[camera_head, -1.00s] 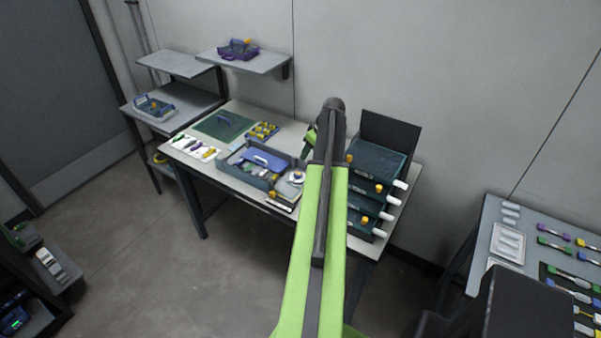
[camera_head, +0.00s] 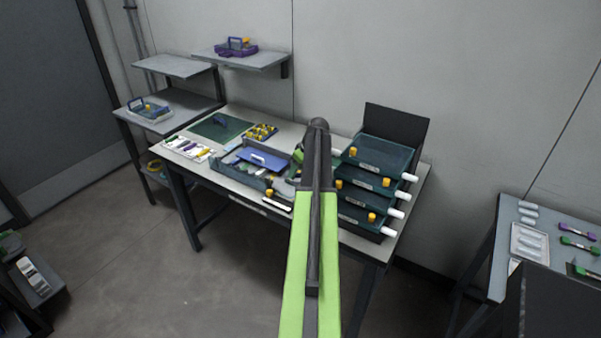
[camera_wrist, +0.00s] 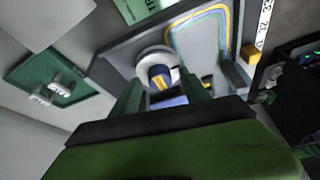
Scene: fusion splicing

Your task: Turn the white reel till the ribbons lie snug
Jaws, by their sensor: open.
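In the wrist view the white reel (camera_wrist: 157,57) sits in a grey tray (camera_wrist: 118,53), with a blue and yellow hub in its middle. Yellow, blue and green ribbons (camera_wrist: 226,18) run in a loop along the tray beside the reel. My gripper (camera_wrist: 163,93) is open, its two green fingers apart on either side of the hub's lower part. I cannot tell whether they touch the reel. In the head view my arm hides most of the reel, at the right end of the tray (camera_head: 222,171) on the workbench.
A stack of dark green drawers (camera_head: 375,185) with white handles stands right of my arm. A green mat (camera_head: 213,130), a pad of yellow pieces (camera_head: 260,132) and a white tool card (camera_head: 186,148) lie left. Another table (camera_head: 510,275) stands at the right.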

